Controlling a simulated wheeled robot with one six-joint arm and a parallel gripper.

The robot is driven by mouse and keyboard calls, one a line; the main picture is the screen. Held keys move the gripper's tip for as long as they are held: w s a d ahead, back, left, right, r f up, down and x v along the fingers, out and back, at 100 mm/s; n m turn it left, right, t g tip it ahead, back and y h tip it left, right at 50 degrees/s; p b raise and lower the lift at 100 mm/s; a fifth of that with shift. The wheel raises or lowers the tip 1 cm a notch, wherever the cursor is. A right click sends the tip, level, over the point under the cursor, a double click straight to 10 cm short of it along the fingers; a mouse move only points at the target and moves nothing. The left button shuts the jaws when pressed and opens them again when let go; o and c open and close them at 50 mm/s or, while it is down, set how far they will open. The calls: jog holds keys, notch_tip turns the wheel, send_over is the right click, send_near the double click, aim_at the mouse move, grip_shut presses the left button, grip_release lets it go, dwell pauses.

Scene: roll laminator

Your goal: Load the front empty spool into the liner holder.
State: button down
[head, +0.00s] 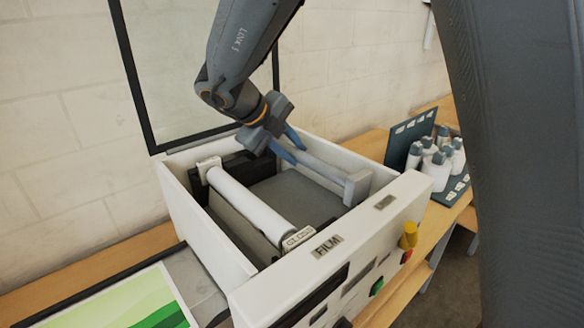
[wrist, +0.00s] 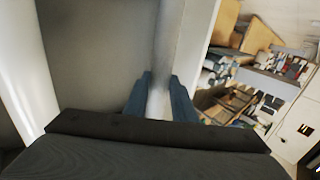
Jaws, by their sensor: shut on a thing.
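The laminator (head: 190,185) stands open on the bench, its lid raised at the back. My gripper (head: 287,146), with blue fingers, is inside the right part of the machine. It is shut on a thin, pale grey spool (head: 322,171), which lies along the right side of the bay. In the wrist view the spool (wrist: 168,45) runs between the two fingertips (wrist: 160,92). The spool's near end is at a pale holder block (head: 357,187); I cannot tell whether it sits in it. Its far end is hidden behind my gripper.
A thick white roll (head: 250,210) lies across the left of the bay, by a label reading GLOSS. The front panel (head: 330,245) has a FILM label, a yellow knob and buttons. White bottles (head: 440,165) stand on a dark rack at right. A green-striped sheet (head: 130,300) lies at front left.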

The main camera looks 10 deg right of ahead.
jog(key=shift+f+p, duration=0.6)
jog(key=shift+f, duration=2)
jog(key=shift+f, duration=0.25)
jog(key=c, duration=1.5)
grip_release()
jog(key=shift+o, duration=0.2)
jog(key=b+v, duration=0.3)
jog(key=v, duration=0.9)
jog(key=shift+r+b, duration=0.3)
jog(key=shift+b, duration=0.1)
jog(key=shift+s, duration=0.15)
